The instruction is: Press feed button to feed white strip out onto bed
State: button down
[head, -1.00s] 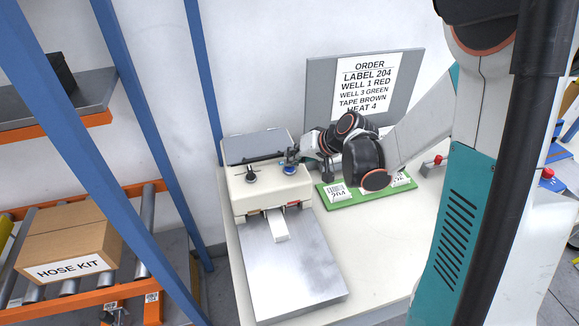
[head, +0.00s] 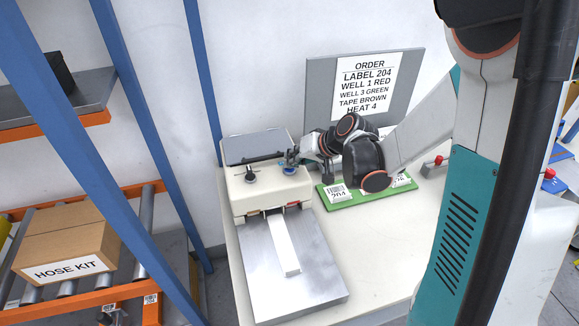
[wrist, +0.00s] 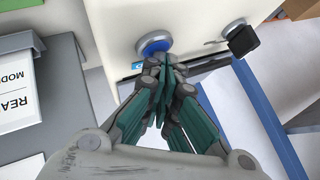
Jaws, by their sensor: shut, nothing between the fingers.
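The cream machine (head: 270,187) stands on the table with a flat grey metal bed (head: 300,268) in front of it. A white strip (head: 283,245) comes out of the machine's front slot and lies along the bed, reaching about halfway down it. The blue round feed button (head: 290,171) is on the machine's upper right; it also shows in the wrist view (wrist: 154,44). My gripper (wrist: 160,62) is shut and empty, with its fingertips at the lower edge of the blue button. Whether they touch it is hard to tell.
A black knob (head: 250,178) sits left of the button. A green board with white labels (head: 345,197) lies right of the machine. An order sign (head: 366,85) stands behind. A blue rack post (head: 200,130) rises close on the left.

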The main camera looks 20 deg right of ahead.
jog(key=shift+a+r, duration=0.15)
jog(key=shift+r, duration=0.05)
jog(key=shift+r+p, duration=2.1)
jog(key=shift+r, duration=0.95)
jog(key=shift+s+r, duration=0.1)
jog(key=s+a+r+n+h+p, duration=0.1)
jog(key=s+r, duration=0.3)
jog(key=s, duration=0.3)
jog(key=s+a+r+h, duration=0.1)
jog(key=s+r, duration=0.3)
jog(key=s, duration=0.3)
jog(key=s+d+f+h+b, duration=0.2)
jog(key=s+b, duration=0.3)
jog(key=s, duration=0.6)
jog(key=shift+d+f+n+h+b, duration=0.2)
jog(key=shift+d+n+h+b, duration=0.15)
jog(key=shift+h, duration=0.35)
